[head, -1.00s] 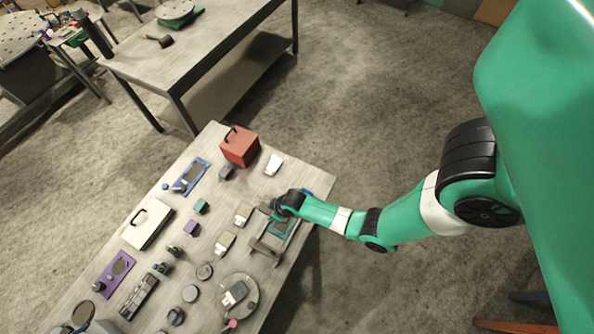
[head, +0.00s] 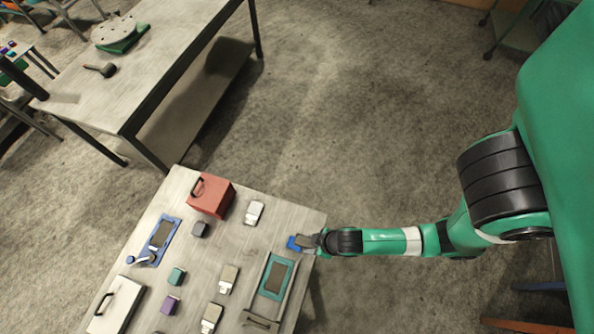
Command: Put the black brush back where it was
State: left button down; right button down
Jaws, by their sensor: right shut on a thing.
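My right gripper (head: 308,242) is low at the right edge of the near table, beside a small blue thing (head: 293,243). It is shut on a small dark grey thing, mostly hidden by the fingers. I cannot tell from its shape whether this is the black brush. A black, handled thing (head: 101,69) lies on the far table; it is too small to identify surely. My left gripper is not in view.
On the near table, a green tray (head: 263,289) lies just below the gripper, between raised rails. A red box (head: 211,195), a white block (head: 254,213), a blue tray (head: 176,235) and a white case (head: 98,318) lie to the left. Floor is open beyond the table.

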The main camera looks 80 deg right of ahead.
jog(key=w+d+f+b, duration=0.3)
jog(key=w+d+f, duration=0.15)
jog(key=d, duration=0.25)
jog(key=b, duration=0.4)
send_near(292, 218)
jog(key=shift+w+a+f, duration=0.3)
jog(key=shift+w+f, duration=0.55)
jog(key=shift+w, duration=0.05)
jog(key=shift+w+d+f, duration=0.1)
jog(key=shift+w+d, duration=0.05)
jog(key=f, duration=0.1)
jog(key=f+b, duration=0.2)
jog(key=shift+w+d+f, duration=0.25)
jog(key=shift+d+f, duration=0.05)
jog(key=shift+d, duration=0.05)
jog(key=shift+f, duration=0.1)
jog(key=shift+f, duration=0.25)
jog(key=shift+c, duration=1.8)
grip_release()
jog(key=shift+r, duration=0.1)
